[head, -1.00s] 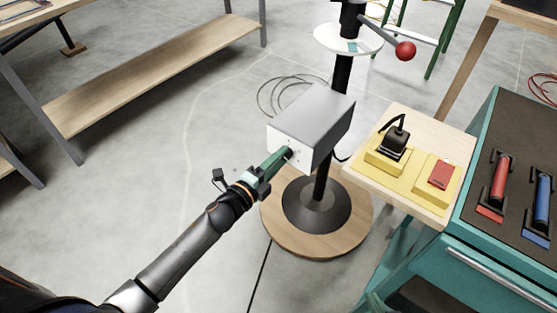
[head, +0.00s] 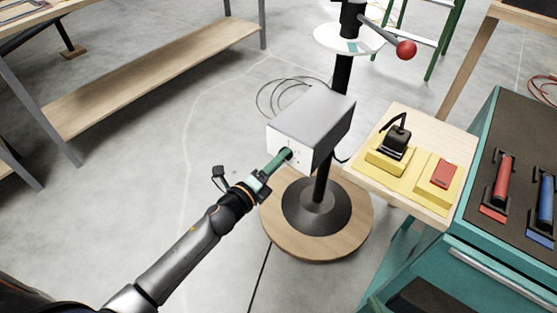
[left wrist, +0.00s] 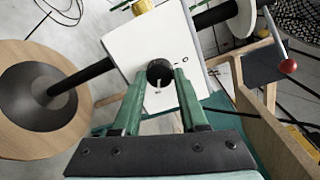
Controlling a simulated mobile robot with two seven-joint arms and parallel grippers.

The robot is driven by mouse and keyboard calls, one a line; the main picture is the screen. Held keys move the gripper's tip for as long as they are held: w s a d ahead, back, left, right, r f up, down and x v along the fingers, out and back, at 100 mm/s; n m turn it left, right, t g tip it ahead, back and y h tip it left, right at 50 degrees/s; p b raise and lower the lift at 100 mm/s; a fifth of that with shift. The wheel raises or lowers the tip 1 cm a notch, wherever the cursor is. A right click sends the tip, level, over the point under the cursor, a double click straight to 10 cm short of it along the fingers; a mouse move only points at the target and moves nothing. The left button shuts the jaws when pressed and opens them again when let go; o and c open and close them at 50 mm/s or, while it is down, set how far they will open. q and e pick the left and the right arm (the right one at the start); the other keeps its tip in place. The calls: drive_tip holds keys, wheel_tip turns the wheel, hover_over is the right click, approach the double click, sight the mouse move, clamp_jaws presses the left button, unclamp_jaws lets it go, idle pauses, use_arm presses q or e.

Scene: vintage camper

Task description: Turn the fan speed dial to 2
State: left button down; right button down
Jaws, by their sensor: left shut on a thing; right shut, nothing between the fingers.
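The fan speed dial (left wrist: 158,70) is a round black knob on the white front panel (left wrist: 190,45) of a grey box (head: 312,112). The box is mounted on a black post. My left gripper (left wrist: 158,77) is shut on the dial, with one green finger on each side of it. A pale pointer mark shows at the dial's edge, towards the gripper. Small marks sit on the panel around the dial, but I cannot read the numbers. In the head view my left gripper (head: 286,154) reaches the panel and mostly hides the dial. My right gripper is not in view.
The post stands on a round wooden base (head: 280,237). A wooden side shelf (head: 430,130) with a yellow block (head: 405,178) and a teal cart (head: 480,265) are to the right. A red-balled lever (head: 406,50) is above.

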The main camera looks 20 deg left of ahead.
use_arm(q)
drive_tip(key=shift+c, duration=2.2)
unclamp_jaws()
drive_tip(key=shift+s, duration=0.1)
drive_tip(key=v, duration=1.2)
drive_tip(key=shift+s, duration=0.15)
drive_tip(key=shift+a, duration=0.1)
